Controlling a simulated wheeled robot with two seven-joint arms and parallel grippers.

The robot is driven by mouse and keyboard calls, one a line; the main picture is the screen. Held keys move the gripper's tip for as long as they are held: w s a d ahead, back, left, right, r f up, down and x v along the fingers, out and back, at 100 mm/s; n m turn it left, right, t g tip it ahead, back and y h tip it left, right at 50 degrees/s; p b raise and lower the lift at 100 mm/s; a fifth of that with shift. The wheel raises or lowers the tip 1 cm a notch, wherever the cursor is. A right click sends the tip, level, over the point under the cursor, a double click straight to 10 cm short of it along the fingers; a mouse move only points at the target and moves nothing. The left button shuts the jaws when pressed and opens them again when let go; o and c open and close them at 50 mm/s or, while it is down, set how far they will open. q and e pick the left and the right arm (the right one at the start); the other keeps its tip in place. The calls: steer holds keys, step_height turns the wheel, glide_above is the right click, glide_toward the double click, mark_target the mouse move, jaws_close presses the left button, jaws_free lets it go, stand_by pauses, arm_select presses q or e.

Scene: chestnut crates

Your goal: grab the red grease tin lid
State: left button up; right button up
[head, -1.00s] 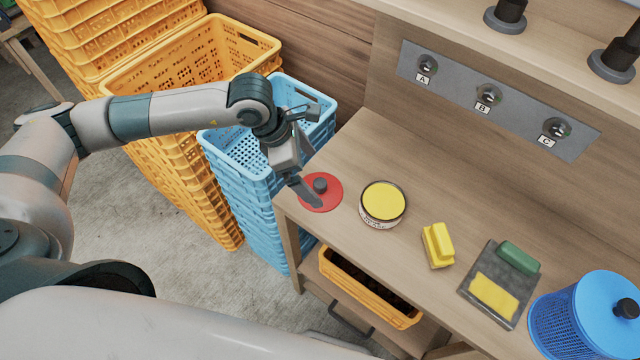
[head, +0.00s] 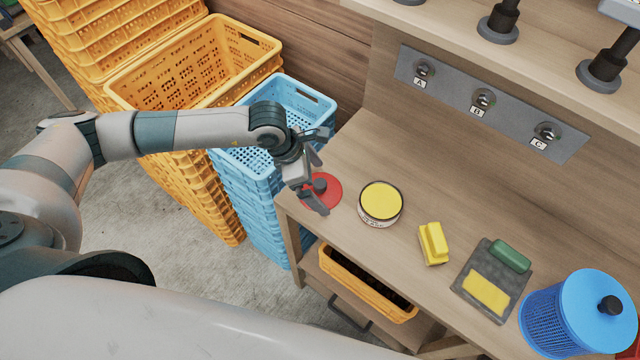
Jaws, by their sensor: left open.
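The red grease tin lid (head: 333,192) lies flat on the wooden bench near its left end, with a dark knob (head: 320,185) on top. My left gripper (head: 318,193) is over the lid, open, with its fingers close to the knob. The gripper hides part of the lid's left side, and I cannot tell whether a finger touches the knob. The round tin (head: 381,205) with yellow contents stands open just right of the lid. My right gripper is not in view.
Right of the tin are a yellow block (head: 433,244), a dark tray (head: 468,305) with green and yellow pieces, and a blue lidded basket (head: 570,320). Blue crates (head: 245,195) and orange crates (head: 190,180) are stacked left of the bench (head: 400,150).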

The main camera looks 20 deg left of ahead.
arm_select(q)
steer(key=shift+d+f, duration=0.15)
steer(key=shift+f, duration=0.3)
steer(key=c, duration=0.9)
steer(key=shift+w+r, duration=0.1)
steer(key=shift+r, duration=0.1)
